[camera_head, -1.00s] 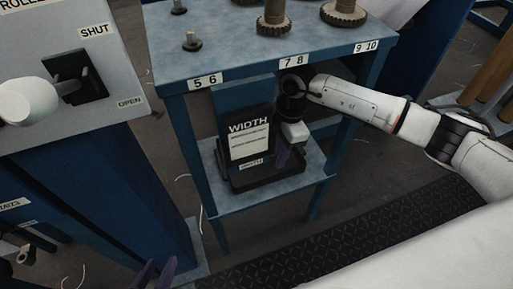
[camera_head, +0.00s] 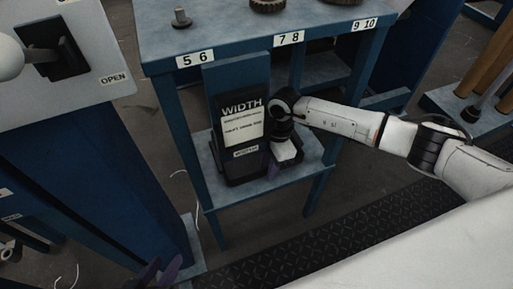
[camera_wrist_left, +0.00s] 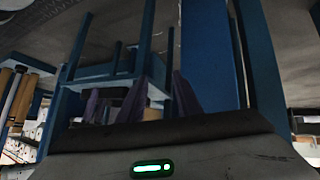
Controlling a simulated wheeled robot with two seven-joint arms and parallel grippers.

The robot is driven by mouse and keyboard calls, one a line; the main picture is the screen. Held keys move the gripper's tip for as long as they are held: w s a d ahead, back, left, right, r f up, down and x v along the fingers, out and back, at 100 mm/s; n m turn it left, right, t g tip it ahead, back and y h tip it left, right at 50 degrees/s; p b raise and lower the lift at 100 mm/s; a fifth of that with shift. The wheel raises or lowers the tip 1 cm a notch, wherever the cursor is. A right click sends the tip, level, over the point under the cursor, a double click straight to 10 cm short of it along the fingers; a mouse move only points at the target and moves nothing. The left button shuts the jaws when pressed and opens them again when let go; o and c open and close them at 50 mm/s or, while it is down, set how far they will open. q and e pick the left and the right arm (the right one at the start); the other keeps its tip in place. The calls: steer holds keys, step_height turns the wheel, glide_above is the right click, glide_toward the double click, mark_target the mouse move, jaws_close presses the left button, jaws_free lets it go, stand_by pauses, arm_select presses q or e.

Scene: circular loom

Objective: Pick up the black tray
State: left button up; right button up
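The black tray (camera_head: 238,172) is on the lower shelf of the blue stand, beneath an upright black board with a white "WIDTH" card (camera_head: 242,127). My right gripper (camera_head: 271,166) reaches in from the right and points down at the tray's right side, beside the board. One dark purple finger shows; the wrist and the tray hide the rest, so I cannot tell whether it grips the tray. My left gripper (camera_head: 160,274) is at the bottom left of the head view, away from the tray. In the left wrist view its two purple fingers (camera_wrist_left: 157,105) are apart with nothing between them.
The blue stand's top (camera_head: 235,30), with numbered labels and metal parts, overhangs the lower shelf (camera_head: 235,196). A blue cabinet with a grey lever panel (camera_head: 75,85) stands at left. A black ridged mat (camera_head: 340,235) lies on the floor in front.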

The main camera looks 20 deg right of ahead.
jaws_close()
steer(key=shift+r, duration=0.1)
